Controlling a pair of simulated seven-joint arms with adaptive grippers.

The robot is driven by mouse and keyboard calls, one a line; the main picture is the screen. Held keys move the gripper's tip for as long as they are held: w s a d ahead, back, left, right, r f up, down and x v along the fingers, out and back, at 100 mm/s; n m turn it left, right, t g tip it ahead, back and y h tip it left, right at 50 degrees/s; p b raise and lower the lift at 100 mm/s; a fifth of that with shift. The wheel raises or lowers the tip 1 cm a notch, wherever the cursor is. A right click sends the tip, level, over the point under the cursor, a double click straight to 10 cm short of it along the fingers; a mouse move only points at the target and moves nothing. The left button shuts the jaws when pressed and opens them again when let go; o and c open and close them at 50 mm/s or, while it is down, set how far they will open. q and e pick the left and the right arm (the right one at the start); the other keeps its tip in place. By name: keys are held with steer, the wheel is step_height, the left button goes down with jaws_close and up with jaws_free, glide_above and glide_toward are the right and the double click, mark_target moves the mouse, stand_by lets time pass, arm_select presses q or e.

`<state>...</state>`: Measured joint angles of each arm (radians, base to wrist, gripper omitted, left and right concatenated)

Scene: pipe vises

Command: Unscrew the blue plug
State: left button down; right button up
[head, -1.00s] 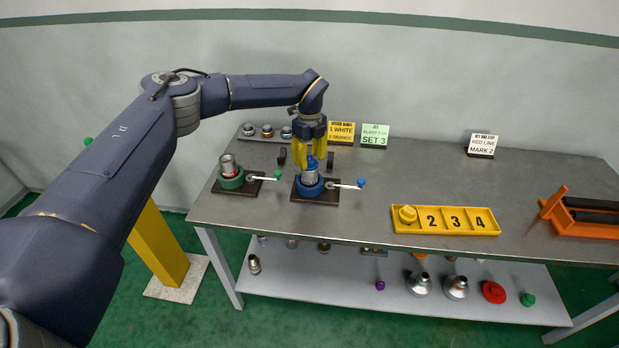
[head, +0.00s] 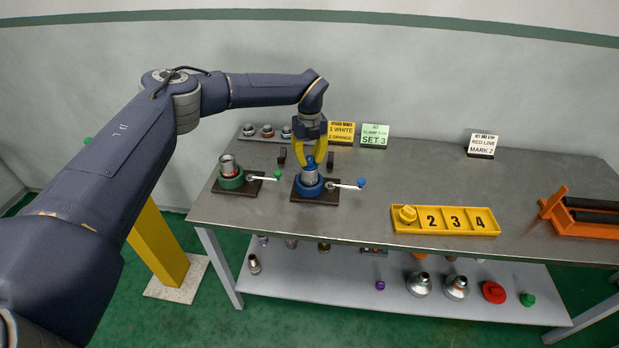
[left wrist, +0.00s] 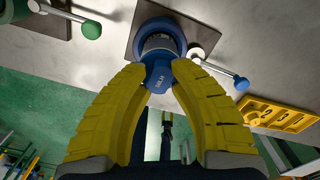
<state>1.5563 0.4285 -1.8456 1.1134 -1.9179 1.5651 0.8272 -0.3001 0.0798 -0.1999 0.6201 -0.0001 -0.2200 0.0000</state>
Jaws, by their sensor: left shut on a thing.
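The blue plug (head: 310,161) sits upright at the top of a metal pipe (head: 310,174) in the blue vise (head: 309,188). In the left wrist view the plug (left wrist: 158,76) shows a blue head with small lettering. My left gripper (head: 312,160) comes down from above, and its yellow fingers are shut on the plug, one on each side. In the left wrist view the left gripper's fingertips (left wrist: 160,74) touch the plug's head. The blue vise's handle with a blue knob (head: 361,183) points right. My right gripper is not in view.
A green vise (head: 231,182) holding a pipe stands to the left. A yellow numbered tray (head: 445,229) with a yellow plug (head: 407,214) in its first slot lies to the right. Sign cards (head: 341,132) stand behind. The table's middle right is clear.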

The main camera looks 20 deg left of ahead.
arm_select(q)
steer(key=m, duration=0.9)
steer(key=shift+m, duration=0.4)
steer(key=m, duration=0.2)
steer(key=shift+r+m, duration=0.1)
steer(key=shift+m, duration=0.2)
steer(key=m, duration=0.4)
steer(key=c, duration=1.8)
jaws_free()
jaws_close()
